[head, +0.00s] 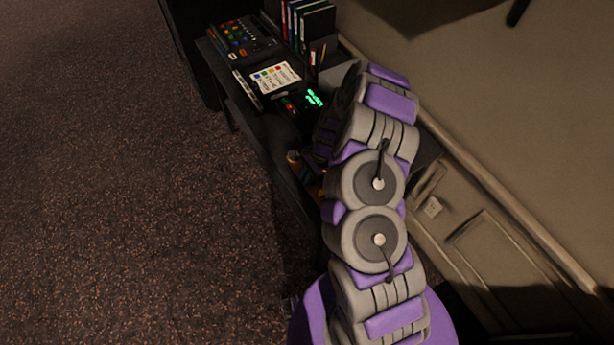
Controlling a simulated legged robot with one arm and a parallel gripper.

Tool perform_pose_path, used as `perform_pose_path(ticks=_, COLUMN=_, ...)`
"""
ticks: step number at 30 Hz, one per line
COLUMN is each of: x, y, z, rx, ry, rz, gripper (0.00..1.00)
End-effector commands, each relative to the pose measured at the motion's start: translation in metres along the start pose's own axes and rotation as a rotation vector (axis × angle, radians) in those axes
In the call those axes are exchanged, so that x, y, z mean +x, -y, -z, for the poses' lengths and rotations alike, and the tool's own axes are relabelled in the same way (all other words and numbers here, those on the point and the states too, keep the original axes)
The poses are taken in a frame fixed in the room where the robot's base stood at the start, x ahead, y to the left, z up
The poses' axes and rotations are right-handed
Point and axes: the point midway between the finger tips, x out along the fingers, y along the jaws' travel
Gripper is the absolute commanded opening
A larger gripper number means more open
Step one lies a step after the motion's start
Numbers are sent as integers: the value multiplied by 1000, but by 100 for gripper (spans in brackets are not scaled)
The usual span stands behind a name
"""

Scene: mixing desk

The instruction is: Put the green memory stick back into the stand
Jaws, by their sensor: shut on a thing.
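My arm reaches up from the bottom of the head view and bends down over the desk. My gripper (323,140) is a dark, shadowed shape at its end, largely hidden by the arm. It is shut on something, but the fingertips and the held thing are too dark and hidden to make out. I cannot pick out the green memory stick. I cannot tell the stand with certainty. A small dark unit with red and green spots (290,105) lies left of the gripper.
The dark desk (240,103) runs along the wall. It holds a mixing panel (243,38), a card with coloured squares (268,77), a glowing green display (314,97), upright folders (308,20) and a pen holder (318,63). An orange-brown object (294,158) is near the front edge. The floor at left is clear.

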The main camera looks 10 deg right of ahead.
Motion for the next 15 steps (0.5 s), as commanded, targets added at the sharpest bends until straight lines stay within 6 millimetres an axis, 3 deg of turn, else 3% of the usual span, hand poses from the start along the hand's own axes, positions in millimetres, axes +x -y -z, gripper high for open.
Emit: perform_pose_path(ticks=15, x=5, y=0, z=3, rx=3, ry=0, rz=1, gripper=0)
